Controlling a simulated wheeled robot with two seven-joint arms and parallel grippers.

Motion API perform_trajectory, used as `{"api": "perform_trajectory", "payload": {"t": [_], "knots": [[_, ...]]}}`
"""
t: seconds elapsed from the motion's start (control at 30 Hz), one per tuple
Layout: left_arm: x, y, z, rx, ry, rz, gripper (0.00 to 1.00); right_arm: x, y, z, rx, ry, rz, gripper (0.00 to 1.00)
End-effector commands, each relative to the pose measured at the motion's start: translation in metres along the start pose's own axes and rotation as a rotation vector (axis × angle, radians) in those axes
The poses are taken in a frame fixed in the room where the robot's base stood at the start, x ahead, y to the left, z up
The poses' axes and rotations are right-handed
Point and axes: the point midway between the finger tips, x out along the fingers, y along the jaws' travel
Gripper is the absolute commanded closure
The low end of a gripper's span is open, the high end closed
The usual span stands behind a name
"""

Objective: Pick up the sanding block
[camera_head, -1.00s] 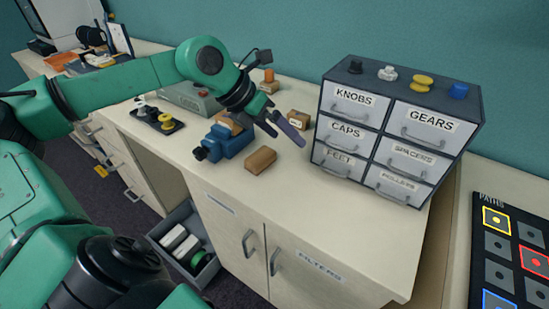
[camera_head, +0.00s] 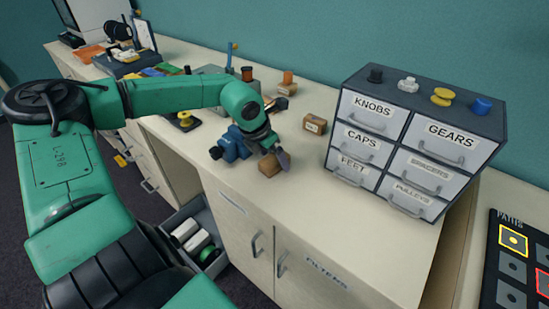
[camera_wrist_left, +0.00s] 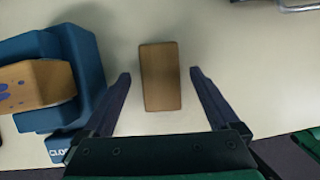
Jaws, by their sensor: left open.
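The sanding block (camera_head: 269,166), a plain brown block, lies on the pale counter (camera_head: 300,205) in front of the blue vise (camera_head: 231,147). In the left wrist view the block (camera_wrist_left: 160,76) lies between the two spread fingers of my left gripper (camera_wrist_left: 160,92), with a gap on each side. My left gripper (camera_head: 276,155) is open and comes down over the block in the head view, covering part of it. I cannot tell how far the fingers are above the counter. My right gripper is not in view.
The vise, close on the left, holds a wooden piece (camera_wrist_left: 35,84) with blue spots. A small brown box (camera_head: 315,124) stands behind. The labelled drawer cabinet (camera_head: 412,140) is to the right. The counter front between block and cabinet is clear.

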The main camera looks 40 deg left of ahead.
Motion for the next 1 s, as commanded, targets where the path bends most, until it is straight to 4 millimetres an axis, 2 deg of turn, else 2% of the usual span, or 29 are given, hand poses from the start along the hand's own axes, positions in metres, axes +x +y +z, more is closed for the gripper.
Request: {"api": "perform_trajectory", "payload": {"t": [0.1, 0.33, 0.47, 0.5, 0.57, 0.6, 0.87, 1.0], "knots": [[0.010, 0.000, -0.001, 0.000, 0.003, 0.000, 0.05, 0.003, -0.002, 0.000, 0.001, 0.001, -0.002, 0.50], [0.009, 0.000, 0.000, 0.000, -0.001, -0.001, 0.05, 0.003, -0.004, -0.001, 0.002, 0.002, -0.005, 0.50], [0.009, 0.000, 0.000, 0.001, 0.000, -0.001, 0.55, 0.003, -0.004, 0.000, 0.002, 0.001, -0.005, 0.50], [0.009, 0.000, 0.000, 0.001, 0.000, -0.001, 0.70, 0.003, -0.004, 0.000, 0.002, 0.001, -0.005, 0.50], [0.009, 0.000, 0.000, 0.001, 0.000, -0.001, 0.93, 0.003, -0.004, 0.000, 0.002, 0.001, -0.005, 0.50], [0.009, 0.000, 0.000, 0.001, 0.000, -0.001, 0.97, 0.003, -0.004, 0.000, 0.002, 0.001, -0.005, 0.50], [0.007, 0.000, 0.001, 0.001, 0.000, 0.000, 0.97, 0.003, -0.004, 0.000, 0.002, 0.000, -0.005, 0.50], [-0.007, 0.000, 0.008, 0.001, -0.004, 0.000, 0.97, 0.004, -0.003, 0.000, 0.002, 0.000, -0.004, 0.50]]}}
